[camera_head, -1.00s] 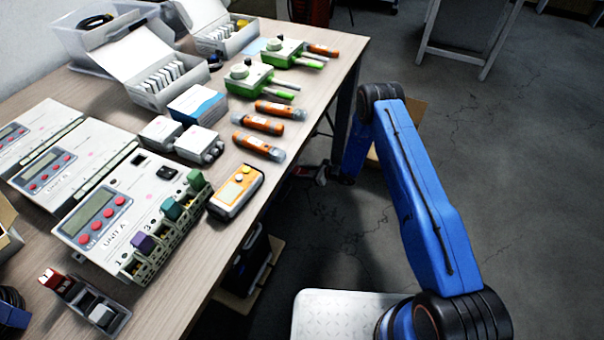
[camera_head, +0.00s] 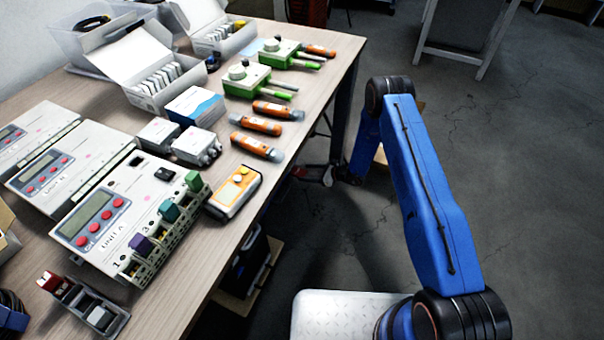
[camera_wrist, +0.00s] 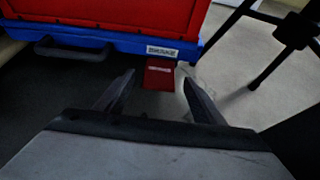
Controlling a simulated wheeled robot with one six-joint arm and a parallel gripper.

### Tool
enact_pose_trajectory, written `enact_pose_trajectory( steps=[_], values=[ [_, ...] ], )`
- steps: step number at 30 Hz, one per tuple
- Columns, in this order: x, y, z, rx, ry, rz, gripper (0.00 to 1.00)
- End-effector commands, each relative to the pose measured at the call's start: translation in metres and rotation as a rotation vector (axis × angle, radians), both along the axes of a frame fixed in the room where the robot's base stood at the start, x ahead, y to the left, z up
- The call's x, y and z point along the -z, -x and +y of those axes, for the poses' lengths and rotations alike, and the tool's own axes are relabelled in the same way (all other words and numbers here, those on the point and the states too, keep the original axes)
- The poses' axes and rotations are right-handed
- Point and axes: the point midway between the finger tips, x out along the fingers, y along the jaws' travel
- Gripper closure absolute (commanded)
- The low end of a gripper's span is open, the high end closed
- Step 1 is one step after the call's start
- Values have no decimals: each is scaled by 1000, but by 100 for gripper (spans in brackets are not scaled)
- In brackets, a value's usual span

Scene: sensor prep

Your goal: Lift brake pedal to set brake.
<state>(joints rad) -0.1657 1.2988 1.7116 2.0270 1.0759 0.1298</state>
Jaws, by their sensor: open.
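The brake pedal (camera_wrist: 159,73) is a small red plate with a pale label. It sticks out below the blue base (camera_wrist: 110,43) of a red cabinet in the wrist view. A BRAKE label (camera_wrist: 162,51) is on the base just above it. My gripper (camera_wrist: 158,95) is open and empty, with one dark finger to each side of the pedal's line. The pedal lies just beyond and between the fingertips; I cannot tell whether they touch it. I cannot make out the pedal in the head view, where my arm reaches down beyond the table.
A dark handle (camera_wrist: 72,50) is on the cabinet base at left. A black stand with legs (camera_wrist: 270,62) stands at right. In the head view, the wooden table (camera_head: 205,262) holds control units, orange tools and boxes. Open concrete floor (camera_head: 510,150) lies to the right.

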Motion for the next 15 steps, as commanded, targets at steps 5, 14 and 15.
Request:
enact_pose_trajectory(
  steps=[5,14,15],
  values=[
    [-16,10,-33,3,1,0,38],
    [-40,29,-82,2,0,0,38],
    [-43,31,-87,2,0,0,38]
  ],
)
